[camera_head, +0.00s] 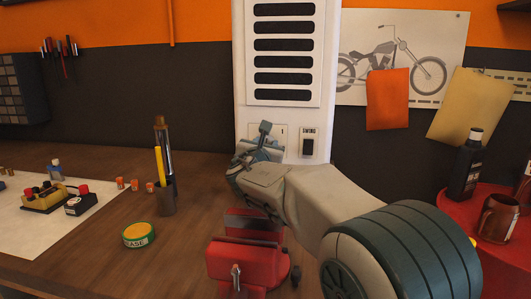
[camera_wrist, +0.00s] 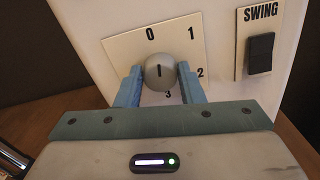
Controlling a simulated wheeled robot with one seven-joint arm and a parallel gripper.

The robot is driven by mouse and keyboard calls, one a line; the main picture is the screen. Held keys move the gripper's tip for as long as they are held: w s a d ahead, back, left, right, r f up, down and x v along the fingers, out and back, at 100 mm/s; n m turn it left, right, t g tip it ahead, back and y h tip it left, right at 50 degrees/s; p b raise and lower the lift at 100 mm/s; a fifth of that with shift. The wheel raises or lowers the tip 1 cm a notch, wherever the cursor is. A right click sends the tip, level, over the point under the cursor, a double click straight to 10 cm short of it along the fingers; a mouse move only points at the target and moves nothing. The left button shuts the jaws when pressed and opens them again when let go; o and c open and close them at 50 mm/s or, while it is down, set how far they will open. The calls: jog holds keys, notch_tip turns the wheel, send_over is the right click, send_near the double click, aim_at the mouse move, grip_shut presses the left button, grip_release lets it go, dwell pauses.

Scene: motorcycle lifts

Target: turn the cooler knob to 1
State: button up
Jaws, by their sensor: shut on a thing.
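The white cooler (camera_head: 333,80) stands against the dark wall in the head view, with vents above and its control panel low down. In the wrist view the round grey knob (camera_wrist: 160,71) sits on a square plate (camera_wrist: 118,48) marked 0, 1, 2 and 3. A dark line on the knob points up, close to the 0 side of the dial. My gripper (camera_wrist: 160,84) has its two blue fingers on either side of the knob and is shut on it. In the head view my gripper (camera_head: 264,130) is at the panel, and my arm hides the knob.
A black SWING switch (camera_wrist: 260,52) is right of the dial. A red vise (camera_head: 245,250) stands below my arm. A pen cup (camera_head: 166,198) and a green-yellow tin (camera_head: 138,235) are on the wooden bench to the left. A bottle (camera_head: 465,168) and mug (camera_head: 497,218) are at right.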

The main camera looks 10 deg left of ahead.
jog(key=m+b, duration=0.4)
jog(key=b, duration=0.1)
jog(key=m+b, duration=0.5)
jog(key=b, duration=0.1)
jog(key=shift+d+f+m, duration=0.1)
jog(key=shift+f+m, duration=0.1)
jog(key=shift+m, duration=0.1)
jog(key=o, duration=0.9)
jog(key=shift+o, duration=0.2)
jog(key=shift+r, duration=0.1)
jog(key=s+b, duration=0.1)
jog(key=s, duration=0.6)
jog(key=shift+s+d, duration=0.2)
jog(key=shift+s, duration=0.05)
